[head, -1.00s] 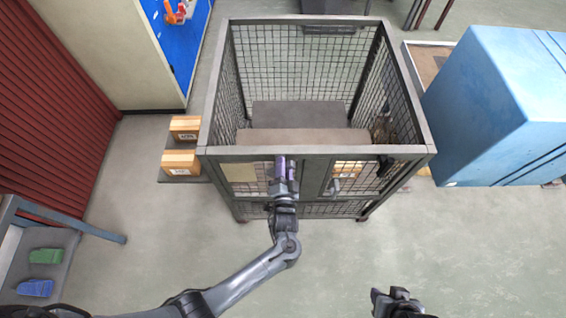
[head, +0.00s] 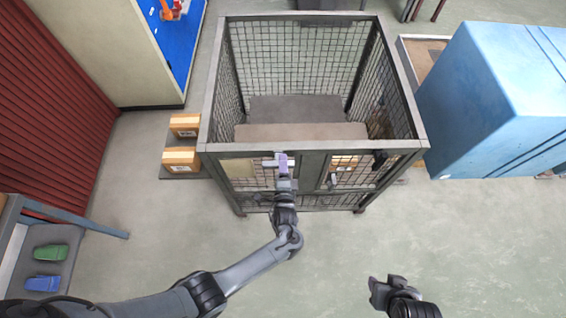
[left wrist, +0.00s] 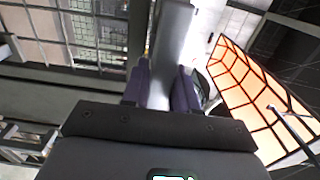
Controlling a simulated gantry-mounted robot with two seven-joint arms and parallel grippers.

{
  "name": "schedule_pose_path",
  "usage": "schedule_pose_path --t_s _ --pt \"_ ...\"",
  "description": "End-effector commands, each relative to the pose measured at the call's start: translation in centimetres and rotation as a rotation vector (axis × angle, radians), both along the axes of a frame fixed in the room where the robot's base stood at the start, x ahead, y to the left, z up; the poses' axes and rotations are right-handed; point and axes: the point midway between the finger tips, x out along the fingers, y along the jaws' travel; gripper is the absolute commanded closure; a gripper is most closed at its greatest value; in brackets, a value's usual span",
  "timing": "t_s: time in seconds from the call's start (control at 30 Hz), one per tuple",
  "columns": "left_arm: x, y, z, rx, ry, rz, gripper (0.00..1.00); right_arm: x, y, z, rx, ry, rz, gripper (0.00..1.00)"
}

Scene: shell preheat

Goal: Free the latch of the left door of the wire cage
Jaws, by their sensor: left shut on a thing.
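The wire cage (head: 312,148) stands ahead of me, with two doors in its front. The left door (head: 238,172) looks closed in its frame. My left gripper (head: 283,165) is at this door's inner side, near the middle post. Its purple fingers are shut on the latch handle (head: 268,163), a pale bar sticking out level to the left. In the left wrist view the handle (left wrist: 172,45) passes between the two fingers (left wrist: 160,88). The latch's base is hidden behind the gripper. My right gripper (head: 386,288) hangs empty at lower right, away from the cage; its jaw opening is unclear.
The right door has its own handle (head: 332,182). Boxes (head: 181,160) sit at the cage's left. A large blue cabinet (head: 495,105) stands to the right. Green and blue items lie on a grey tray (head: 62,240) at lower left. The floor before the cage is clear.

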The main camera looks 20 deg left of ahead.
Motion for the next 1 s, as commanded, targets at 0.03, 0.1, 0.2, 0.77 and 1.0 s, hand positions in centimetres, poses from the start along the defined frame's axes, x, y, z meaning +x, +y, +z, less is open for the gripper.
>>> schedule_pose_path --t_s 0.03,0.1,0.2,0.77,1.0 --pt "0.02 -0.02 0.0 0.007 0.003 0.0 1.0 0.0 0.0 0.03 0.0 0.0 0.0 0.57" --pt "0.02 -0.02 -0.02 0.013 0.005 0.0 1.0 0.0 -0.01 0.04 0.0 0.0 0.001 0.57" --pt "0.02 -0.02 -0.04 0.017 0.007 0.0 1.0 0.0 -0.05 0.04 -0.002 0.0 0.001 0.57" --pt "-0.01 0.01 -0.06 0.015 0.007 0.0 0.51 -0.03 -0.23 0.01 -0.01 0.001 0.006 0.57" --pt "-0.39 -0.14 -0.09 0.015 0.007 -0.001 0.51 -0.02 -0.13 0.09 -0.005 0.0 0.004 0.57"
